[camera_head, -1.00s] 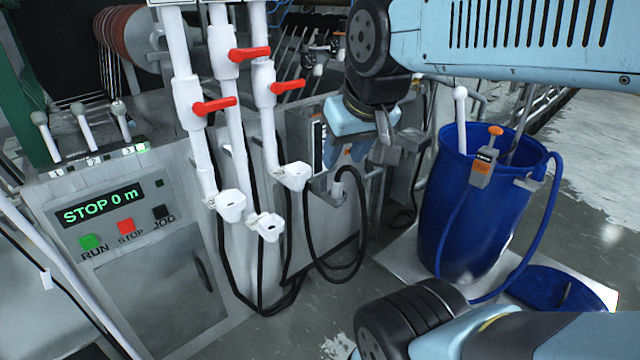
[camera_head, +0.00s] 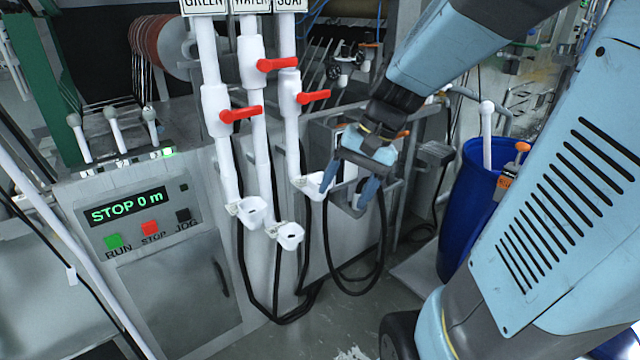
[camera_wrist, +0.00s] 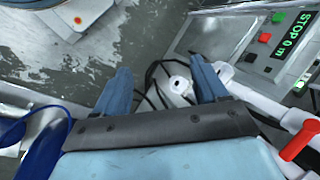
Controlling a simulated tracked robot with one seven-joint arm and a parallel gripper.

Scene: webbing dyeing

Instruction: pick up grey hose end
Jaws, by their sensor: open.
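My gripper (camera_head: 348,190) is open, pointing down, its two blue fingers in front of the grey box at the right end of the machine. A dark hose (camera_head: 383,240) hangs in a loop below it. I cannot clearly make out the grey hose end; the fingers cover much of the holder area. In the wrist view my gripper (camera_wrist: 160,68) has nothing clamped in it. A white cup (camera_wrist: 180,84) with a hole and dark hoses (camera_wrist: 150,78) show beyond and between the fingers.
White pipes with red valve handles (camera_head: 241,113) and white cups (camera_head: 290,236) stand just left of my gripper. A control panel (camera_head: 150,210) reads STOP 0 m. A blue barrel (camera_head: 463,205) stands at the right, partly behind my arm. Some floor below the hoses is clear.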

